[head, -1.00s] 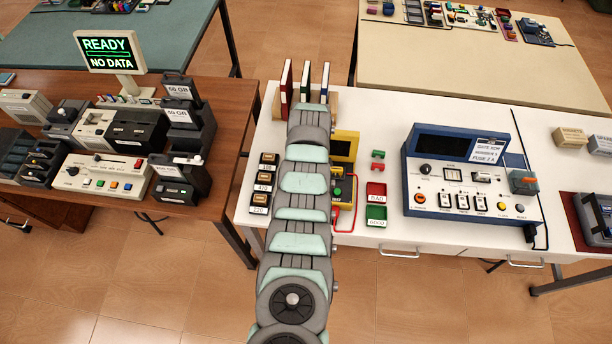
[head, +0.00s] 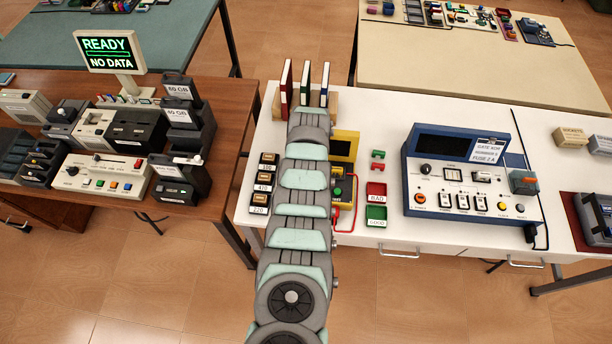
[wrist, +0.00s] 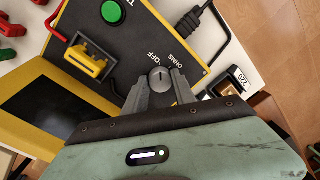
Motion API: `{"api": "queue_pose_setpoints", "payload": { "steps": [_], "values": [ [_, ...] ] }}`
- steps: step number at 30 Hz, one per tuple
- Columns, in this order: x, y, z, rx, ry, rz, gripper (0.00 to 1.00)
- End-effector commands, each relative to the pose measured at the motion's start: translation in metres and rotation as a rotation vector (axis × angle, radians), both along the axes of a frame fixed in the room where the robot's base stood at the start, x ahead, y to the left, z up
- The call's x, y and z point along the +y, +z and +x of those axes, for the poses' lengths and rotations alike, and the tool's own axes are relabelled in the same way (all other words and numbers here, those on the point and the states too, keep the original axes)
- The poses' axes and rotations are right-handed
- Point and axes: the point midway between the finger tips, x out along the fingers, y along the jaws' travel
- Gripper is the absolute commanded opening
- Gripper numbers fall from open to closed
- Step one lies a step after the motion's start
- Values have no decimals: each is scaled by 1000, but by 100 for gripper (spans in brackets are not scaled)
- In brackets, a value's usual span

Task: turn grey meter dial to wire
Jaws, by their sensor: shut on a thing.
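The yellow meter (head: 345,137) stands on the white table in the head view, partly hidden behind my arm. In the wrist view its dark grey face (wrist: 100,48) shows, with a green button (wrist: 112,12) and a yellow-framed black part. The small grey dial (wrist: 160,75) sits on that face near the printed words OFF and OHMS. A pale mark shows on the dial; its exact setting is hard to read. My gripper (wrist: 161,82) has one finger on each side of the dial and is shut on it. No wire label is readable.
Small labelled parts (head: 265,184) stand left of the meter. Red and green trays (head: 376,213) lie to its right, then a blue bench instrument (head: 462,175). Upright books (head: 305,85) stand behind my arm. A black cable (wrist: 203,18) and red lead are close to the meter.

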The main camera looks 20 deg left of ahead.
Motion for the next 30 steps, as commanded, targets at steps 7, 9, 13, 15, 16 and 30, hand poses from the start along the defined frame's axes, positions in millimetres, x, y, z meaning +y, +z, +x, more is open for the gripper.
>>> {"api": "queue_pose_setpoints", "payload": {
  "steps": [7, 9, 13, 15, 16, 30],
  "values": [
    [0, 0, 0, 0, 0, 0, 0],
    [0, 0, 0, 0, 0, 0, 0],
    [0, 0, 0, 0, -1, 0, 0],
    [0, 0, 0, 0, -6, 0, 0],
    [0, 0, 0, 0, -10, 0, 0],
    [-1, 0, -1, 1, -271, -1, 0]
  ]
}}
